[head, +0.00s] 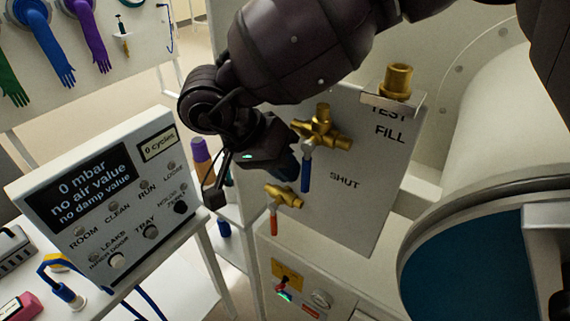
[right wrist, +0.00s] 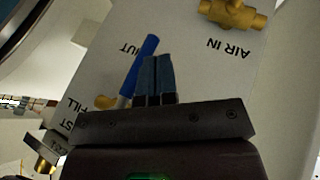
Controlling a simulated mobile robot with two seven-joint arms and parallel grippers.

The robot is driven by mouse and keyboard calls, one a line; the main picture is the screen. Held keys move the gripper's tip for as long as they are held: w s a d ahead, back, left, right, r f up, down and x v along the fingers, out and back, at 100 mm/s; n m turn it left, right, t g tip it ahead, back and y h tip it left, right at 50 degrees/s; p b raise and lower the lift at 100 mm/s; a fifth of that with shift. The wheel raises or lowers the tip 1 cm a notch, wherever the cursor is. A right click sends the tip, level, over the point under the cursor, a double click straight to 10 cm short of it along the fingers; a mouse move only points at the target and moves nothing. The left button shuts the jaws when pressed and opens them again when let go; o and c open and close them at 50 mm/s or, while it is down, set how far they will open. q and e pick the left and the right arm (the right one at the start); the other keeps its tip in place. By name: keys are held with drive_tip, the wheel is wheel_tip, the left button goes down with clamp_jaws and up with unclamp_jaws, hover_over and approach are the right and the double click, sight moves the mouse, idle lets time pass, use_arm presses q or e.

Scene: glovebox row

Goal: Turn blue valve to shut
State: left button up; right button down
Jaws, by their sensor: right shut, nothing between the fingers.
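The blue valve is a brass body (head: 322,128) on the pale panel with a blue lever (head: 307,170) hanging almost straight down, left of the printed word SHUT (head: 345,180). In the right wrist view the blue lever (right wrist: 143,62) slants beside the fingers. My right gripper (head: 290,167) is just left of the lever. Its blue-grey fingers (right wrist: 157,62) are shut together with nothing between them. I cannot tell whether they touch the lever. The gripper and wrist hide part of the panel's left side. My left gripper is not in view.
A second brass valve with a red lever (head: 274,220) is below left on the same panel (head: 368,205). A brass fitting (head: 396,80) is at the panel's top. A display box (head: 95,205) stands left, and a large round port (head: 480,255) is at the right.

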drive_tip(key=w+b+v, duration=0.1)
drive_tip(key=v, duration=0.9)
drive_tip(key=shift+s+a+r, duration=0.2)
drive_tip(key=shift+s+r, duration=0.15)
drive_tip(key=shift+s, duration=0.2)
